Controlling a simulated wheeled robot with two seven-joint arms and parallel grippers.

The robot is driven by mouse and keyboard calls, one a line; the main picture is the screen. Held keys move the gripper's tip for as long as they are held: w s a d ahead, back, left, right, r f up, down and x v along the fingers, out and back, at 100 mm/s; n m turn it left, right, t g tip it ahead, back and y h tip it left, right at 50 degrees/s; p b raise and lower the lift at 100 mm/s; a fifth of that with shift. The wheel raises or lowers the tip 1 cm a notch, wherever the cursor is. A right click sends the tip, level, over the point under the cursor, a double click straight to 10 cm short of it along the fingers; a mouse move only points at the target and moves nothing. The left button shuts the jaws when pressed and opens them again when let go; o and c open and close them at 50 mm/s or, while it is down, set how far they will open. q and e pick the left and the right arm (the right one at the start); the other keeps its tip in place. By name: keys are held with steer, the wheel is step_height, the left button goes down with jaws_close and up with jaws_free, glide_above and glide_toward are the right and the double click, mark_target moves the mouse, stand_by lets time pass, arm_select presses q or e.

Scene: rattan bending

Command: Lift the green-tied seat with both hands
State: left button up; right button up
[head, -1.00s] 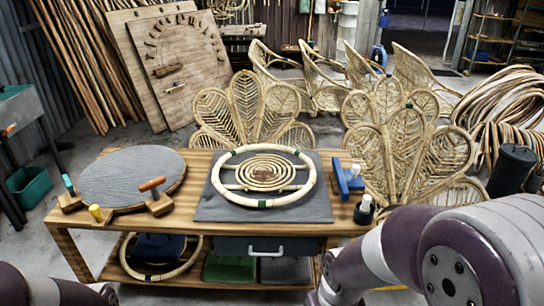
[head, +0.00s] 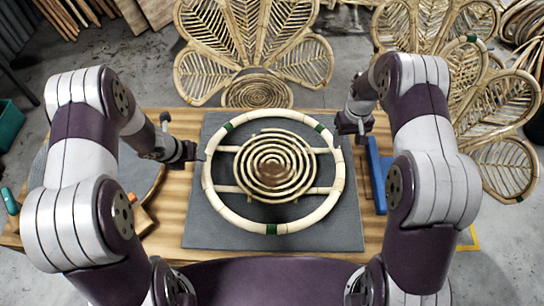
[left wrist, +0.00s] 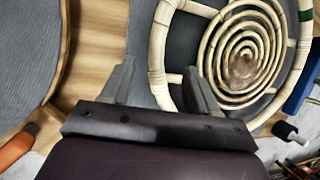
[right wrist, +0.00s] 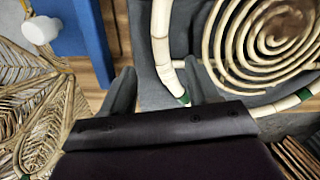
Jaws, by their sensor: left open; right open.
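The green-tied seat (head: 208,190) is a round pale rattan ring with green ties, crossbars and a spiral centre. It lies flat on the dark grey mat (head: 345,230). My left gripper (head: 197,153) is open at the ring's left side. In the left wrist view the ring's rim (left wrist: 157,55) runs between its spread fingers (left wrist: 160,82). My right gripper (head: 343,124) is open at the ring's upper right. In the right wrist view the rim (right wrist: 161,50) passes between its fingers (right wrist: 160,85), with a green tie close by. I cannot tell if either gripper touches the rim.
A blue block-like tool (head: 377,175) lies right of the mat on the wooden table (head: 185,215). A round grey board sits at the left, partly behind my left arm. Fan-shaped rattan chair backs (head: 300,60) stand behind the table.

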mark_target(205, 164)
arm_select(q)
steer(key=x, duration=1.2)
steer(key=shift+s+f, duration=0.1)
steer(key=shift+s, duration=0.2)
arm_select(e)
steer(key=f, duration=1.2)
steer(key=shift+s+a, duration=0.15)
steer(key=shift+s, duration=0.25)
arm_select(q)
jaws_close()
arm_select(e)
jaws_close()
